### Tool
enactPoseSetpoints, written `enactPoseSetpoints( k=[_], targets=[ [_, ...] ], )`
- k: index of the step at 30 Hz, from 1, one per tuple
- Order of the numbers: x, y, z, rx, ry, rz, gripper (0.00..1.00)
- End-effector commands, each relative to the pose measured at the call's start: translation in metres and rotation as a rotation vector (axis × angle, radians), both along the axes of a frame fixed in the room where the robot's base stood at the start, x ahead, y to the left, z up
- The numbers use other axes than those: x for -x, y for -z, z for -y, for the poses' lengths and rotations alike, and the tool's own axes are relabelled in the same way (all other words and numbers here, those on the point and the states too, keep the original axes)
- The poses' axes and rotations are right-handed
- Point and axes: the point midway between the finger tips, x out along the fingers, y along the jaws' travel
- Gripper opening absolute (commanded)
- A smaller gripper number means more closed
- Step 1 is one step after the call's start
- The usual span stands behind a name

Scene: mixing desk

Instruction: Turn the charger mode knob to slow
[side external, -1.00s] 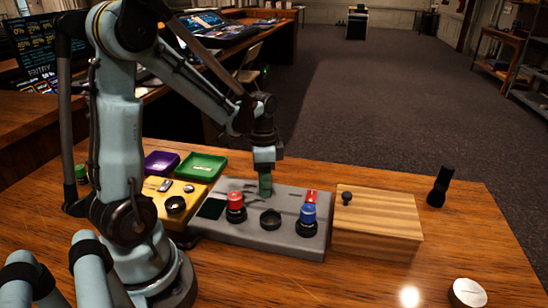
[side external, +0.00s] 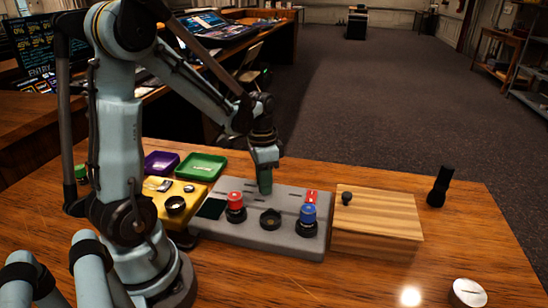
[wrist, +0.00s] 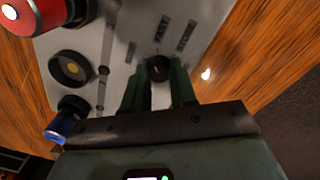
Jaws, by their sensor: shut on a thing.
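The charger is a grey panel (side external: 285,247) on the wooden desk. Its small dark mode knob (wrist: 158,68) sits between my fingertips in the wrist view, with dark printed labels (wrist: 187,33) beyond it, too blurred to read surely. My gripper (side external: 265,190) points down at the panel's far side. It also shows in the wrist view (wrist: 158,82), its green fingers shut on the knob. The knob's pointer direction is not clear. In the side view the knob is hidden by the fingers.
A red cylinder (side external: 235,200) and a blue cylinder (side external: 308,214) stand upright in dark sockets on the panel, with an empty socket (side external: 270,219) between them. A wooden box (side external: 378,222) adjoins on the right. A yellow box (side external: 184,190) and a green tray (side external: 202,166) lie left.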

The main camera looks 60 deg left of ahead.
Motion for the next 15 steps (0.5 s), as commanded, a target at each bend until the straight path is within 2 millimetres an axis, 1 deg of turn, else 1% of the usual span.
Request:
enactPoseSetpoints(
  k=[15],
  targets=[
    [0.0009, -0.0001, -0.0001, 0.001, -0.482, 0.000, 0.00]
  ],
)
